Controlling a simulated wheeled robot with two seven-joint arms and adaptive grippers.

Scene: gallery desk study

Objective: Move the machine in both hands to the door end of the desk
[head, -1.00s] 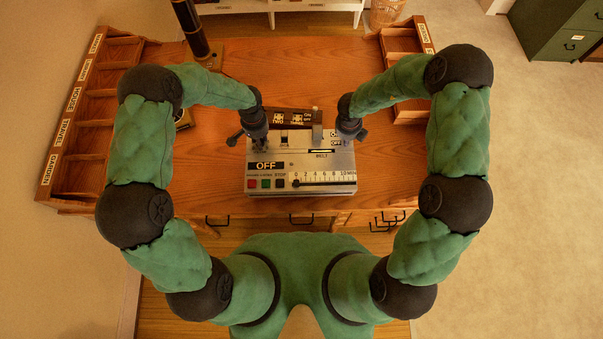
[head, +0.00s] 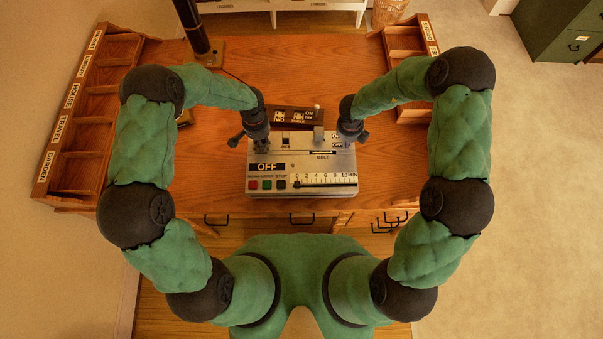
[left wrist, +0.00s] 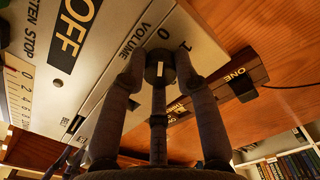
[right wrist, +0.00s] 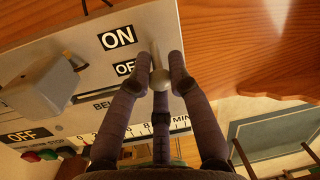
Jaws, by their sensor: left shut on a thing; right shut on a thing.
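The machine (head: 312,166) is a pale grey box near the desk's front edge, with an OFF plate, coloured buttons and a minute scale along its front. My left gripper (head: 250,139) is at its back left corner. In the left wrist view its fingers close on the dark volume knob (left wrist: 160,72). My right gripper (head: 349,137) is at the back right corner. In the right wrist view its fingers close on a metal lever (right wrist: 159,75) beside the ON and OFF labels. I cannot tell whether the machine rests on the desk (head: 300,65) or hangs just above it.
A dark-faced wooden box (head: 293,117) with labelled switches lies right behind the machine. Labelled pigeonholes line the desk's left side (head: 88,118), and a shorter rack (head: 405,58) stands at the right. A dark upright column (head: 192,28) stands at the back left. The back middle is clear.

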